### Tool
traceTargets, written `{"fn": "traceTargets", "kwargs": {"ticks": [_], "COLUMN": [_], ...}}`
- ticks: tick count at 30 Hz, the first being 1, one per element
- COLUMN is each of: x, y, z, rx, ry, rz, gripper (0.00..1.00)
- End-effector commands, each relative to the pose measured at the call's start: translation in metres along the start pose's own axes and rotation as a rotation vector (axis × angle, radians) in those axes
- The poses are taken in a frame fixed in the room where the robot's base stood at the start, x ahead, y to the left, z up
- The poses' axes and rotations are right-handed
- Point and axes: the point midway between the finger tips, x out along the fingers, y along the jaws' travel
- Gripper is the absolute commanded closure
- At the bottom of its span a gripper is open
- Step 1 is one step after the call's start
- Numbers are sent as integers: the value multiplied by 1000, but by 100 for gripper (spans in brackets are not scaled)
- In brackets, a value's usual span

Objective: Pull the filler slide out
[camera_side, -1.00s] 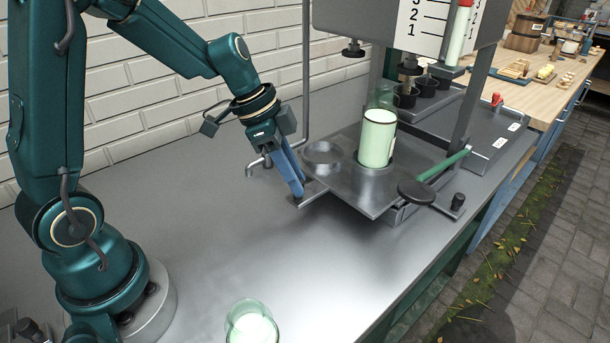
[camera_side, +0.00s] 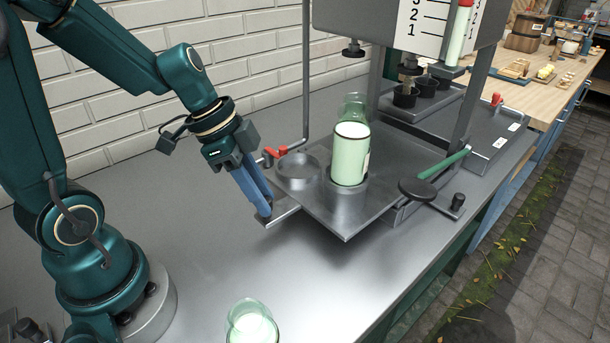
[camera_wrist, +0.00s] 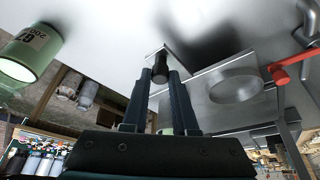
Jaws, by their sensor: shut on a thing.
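The filler slide (camera_side: 345,215) is a flat grey metal plate sticking out from under the filler toward my arm. A short handle bar (camera_side: 285,213) runs from its near left edge. My gripper (camera_side: 263,212) is shut on the dark knob at the end of this bar; in the wrist view the knob (camera_wrist: 160,68) sits between the two fingers. A jar of pale green-white content (camera_side: 350,155) stands upright on the slide. Beside it is an empty round recess (camera_side: 298,172), which also shows in the wrist view (camera_wrist: 236,86).
A red-handled tap (camera_side: 275,152) stands close behind the slide's left corner. Another jar (camera_side: 250,322) stands on the bench at the front. The green lever (camera_side: 445,163) is right of the slide. The bench left of the slide is clear.

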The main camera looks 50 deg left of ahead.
Motion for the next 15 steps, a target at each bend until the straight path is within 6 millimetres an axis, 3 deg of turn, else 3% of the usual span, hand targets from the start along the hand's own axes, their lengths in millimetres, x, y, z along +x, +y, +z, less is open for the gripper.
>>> {"fn": "traceTargets", "kwargs": {"ticks": [3, 4, 6, 15], "x": [0, 0, 0, -1], "y": [-2, -2, -2, -1], "z": [0, 0, 0, 0], "rx": [0, 0, 0, 0], "ry": [1, 1, 1, 1], "rz": [-7, -7, -7, -3], "gripper": [100, 66, 43, 43]}}
